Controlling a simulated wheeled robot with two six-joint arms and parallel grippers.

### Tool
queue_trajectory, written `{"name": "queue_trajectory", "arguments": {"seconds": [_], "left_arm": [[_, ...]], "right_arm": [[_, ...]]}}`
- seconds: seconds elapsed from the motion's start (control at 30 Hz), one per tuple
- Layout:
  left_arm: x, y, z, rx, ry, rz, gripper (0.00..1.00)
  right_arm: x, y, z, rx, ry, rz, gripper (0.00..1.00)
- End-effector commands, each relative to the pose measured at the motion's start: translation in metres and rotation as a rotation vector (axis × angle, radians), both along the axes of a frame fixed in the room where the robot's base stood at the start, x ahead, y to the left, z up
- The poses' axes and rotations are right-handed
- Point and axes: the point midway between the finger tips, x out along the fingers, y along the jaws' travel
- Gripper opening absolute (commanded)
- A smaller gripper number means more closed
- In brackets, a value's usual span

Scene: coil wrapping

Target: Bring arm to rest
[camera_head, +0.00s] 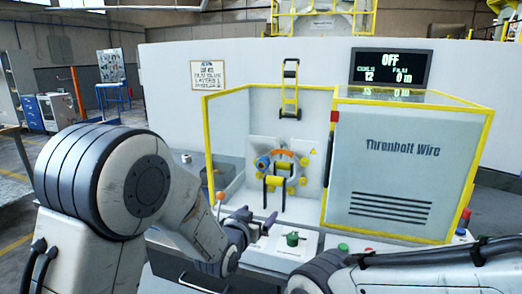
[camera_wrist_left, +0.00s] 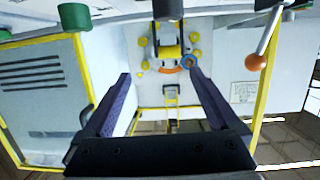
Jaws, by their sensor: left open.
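My left gripper (camera_head: 257,218) is open and empty in front of the wrapping machine (camera_head: 390,170), above its front ledge. In the left wrist view, which shows the machine upside down, the two purple fingers of the left gripper (camera_wrist_left: 158,75) stand wide apart with nothing between them. My left arm (camera_head: 100,185) fills the left of the head view. My right arm (camera_head: 430,262) lies across the bottom right, and its gripper is out of sight.
A ring with an orange arc (camera_head: 283,153) and yellow rollers sits inside the yellow-framed bay. An orange-knobbed lever (camera_wrist_left: 262,45) and a green knob (camera_head: 292,238) rise near the left gripper. A dark display (camera_head: 391,67) reads OFF.

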Motion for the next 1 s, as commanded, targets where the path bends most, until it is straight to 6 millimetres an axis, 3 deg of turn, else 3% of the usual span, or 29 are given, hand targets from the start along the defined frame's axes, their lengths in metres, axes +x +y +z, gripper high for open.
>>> {"name": "queue_trajectory", "arguments": {"seconds": [0.27, 0.43, 0.6, 0.7, 0.97, 1.0], "left_arm": [[-0.060, -0.022, -0.016, 0.094, 0.253, -0.061, 0.94], [-0.141, -0.027, -0.033, 0.208, 0.520, -0.127, 0.94], [-0.236, -0.013, -0.045, 0.338, 0.788, -0.197, 0.94], [-0.283, 0.000, -0.048, 0.407, 0.912, -0.231, 0.94], [-0.380, 0.040, -0.045, 0.563, 1.164, -0.304, 0.94], [-0.379, 0.039, -0.027, 0.562, 1.166, -0.302, 0.94]], "right_arm": [[0.000, 0.000, 0.000, 0.000, 0.000, 0.000, 0.71], [0.000, 0.000, 0.000, 0.000, 0.000, 0.000, 0.71], [0.000, 0.000, 0.000, 0.000, 0.000, 0.000, 0.71], [0.000, 0.000, 0.000, 0.000, 0.000, 0.000, 0.71], [0.000, 0.000, 0.000, 0.000, 0.000, 0.000, 0.71], [0.000, 0.000, 0.018, -0.001, 0.001, 0.000, 0.71]]}}
